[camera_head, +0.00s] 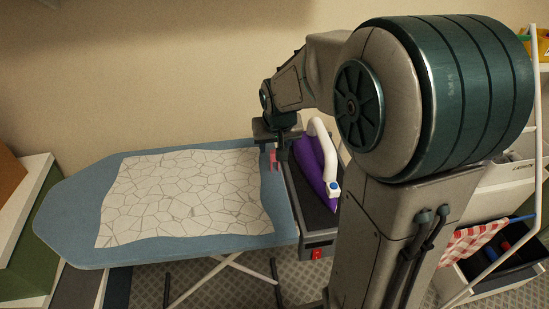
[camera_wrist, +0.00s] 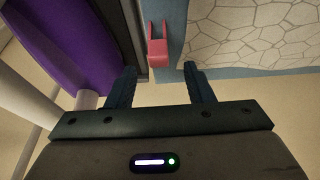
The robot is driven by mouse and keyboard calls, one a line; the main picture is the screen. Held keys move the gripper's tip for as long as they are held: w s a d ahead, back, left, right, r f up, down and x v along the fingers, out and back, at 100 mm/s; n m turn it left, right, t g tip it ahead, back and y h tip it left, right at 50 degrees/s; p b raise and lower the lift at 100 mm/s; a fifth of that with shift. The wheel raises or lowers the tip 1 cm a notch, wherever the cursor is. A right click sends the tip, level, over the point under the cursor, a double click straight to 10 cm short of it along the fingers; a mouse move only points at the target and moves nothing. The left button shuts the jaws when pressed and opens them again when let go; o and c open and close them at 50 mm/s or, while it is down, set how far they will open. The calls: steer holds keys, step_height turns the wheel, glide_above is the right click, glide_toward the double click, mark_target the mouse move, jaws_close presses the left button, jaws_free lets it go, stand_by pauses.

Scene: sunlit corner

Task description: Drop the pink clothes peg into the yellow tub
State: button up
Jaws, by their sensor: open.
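The pink clothes peg (camera_head: 273,159) is at the right end of the blue ironing board, beside the dark iron rest. In the wrist view the peg (camera_wrist: 157,46) is just beyond the gap between my fingertips. My gripper (camera_head: 278,152) is open, pointing down close to the peg. Both fingers show apart and empty in the wrist view (camera_wrist: 160,70). I cannot tell the exact height between fingertips and peg.
A purple and white iron (camera_head: 316,167) stands on the dark rest right of the peg, close to my gripper. A white crackle-patterned cloth (camera_head: 190,195) covers most of the ironing board (camera_head: 70,215). A red checked cloth (camera_head: 472,242) hangs on the rack at right.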

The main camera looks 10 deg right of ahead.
steer(key=x, duration=0.4)
steer(key=shift+s+f, duration=0.15)
steer(key=shift+f, duration=0.1)
jaws_close()
